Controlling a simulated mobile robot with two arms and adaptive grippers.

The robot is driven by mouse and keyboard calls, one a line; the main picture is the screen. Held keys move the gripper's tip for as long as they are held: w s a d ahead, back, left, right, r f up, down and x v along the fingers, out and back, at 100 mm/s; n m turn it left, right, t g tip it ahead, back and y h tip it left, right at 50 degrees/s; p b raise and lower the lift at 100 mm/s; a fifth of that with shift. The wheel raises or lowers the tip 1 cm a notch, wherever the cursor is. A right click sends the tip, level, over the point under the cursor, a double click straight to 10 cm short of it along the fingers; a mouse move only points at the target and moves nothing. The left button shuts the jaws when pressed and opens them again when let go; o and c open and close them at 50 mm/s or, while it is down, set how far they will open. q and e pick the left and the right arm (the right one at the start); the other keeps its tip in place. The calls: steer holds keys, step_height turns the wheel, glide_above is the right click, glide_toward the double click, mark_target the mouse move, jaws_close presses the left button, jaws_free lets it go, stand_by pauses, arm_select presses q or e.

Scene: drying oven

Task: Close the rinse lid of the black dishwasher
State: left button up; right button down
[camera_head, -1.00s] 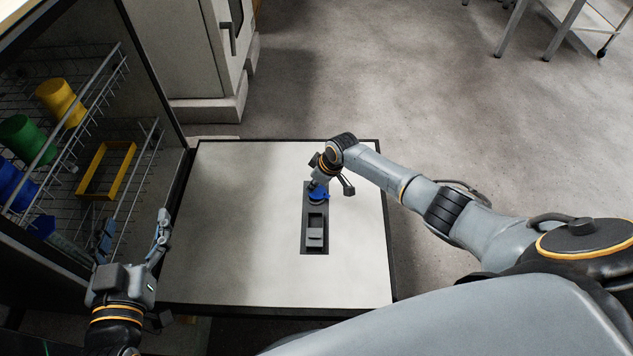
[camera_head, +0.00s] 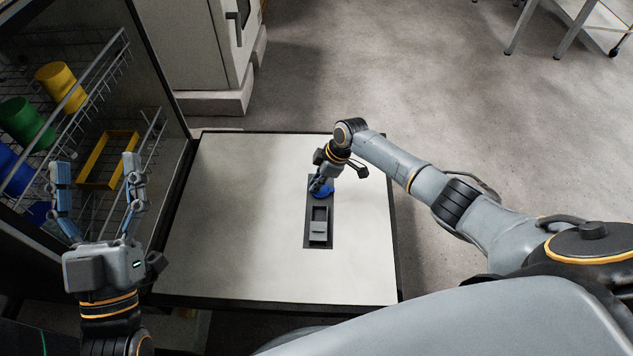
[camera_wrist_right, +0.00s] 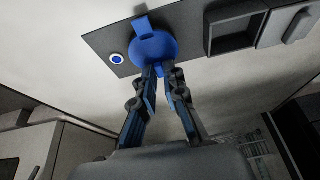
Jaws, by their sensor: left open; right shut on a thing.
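The rinse lid (camera_head: 323,191) is a blue round cap on the dark dispenser panel (camera_head: 313,240) of the open dishwasher door (camera_head: 230,200). In the right wrist view the blue lid (camera_wrist_right: 153,48) lies over the panel, with a tab at its far edge. My right gripper (camera_head: 322,184) is at the lid; in the wrist view its fingers (camera_wrist_right: 165,72) are close together at the lid's near edge, shut on it. Whether the lid is fully seated cannot be told. My left gripper (camera_head: 95,175) is open and empty, left of the door, in front of the racks.
The dishwasher's wire racks (camera_head: 110,75) hold a yellow cup (camera_head: 60,85), a green cup (camera_head: 25,122) and a yellow frame (camera_head: 105,160). A grey detergent compartment (camera_head: 319,225) sits beside the lid. A white cabinet (camera_head: 195,50) stands behind. Most of the door surface is bare.

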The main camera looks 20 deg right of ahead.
steer(key=c, duration=1.4)
jaws_free()
steer(key=v, duration=1.2)
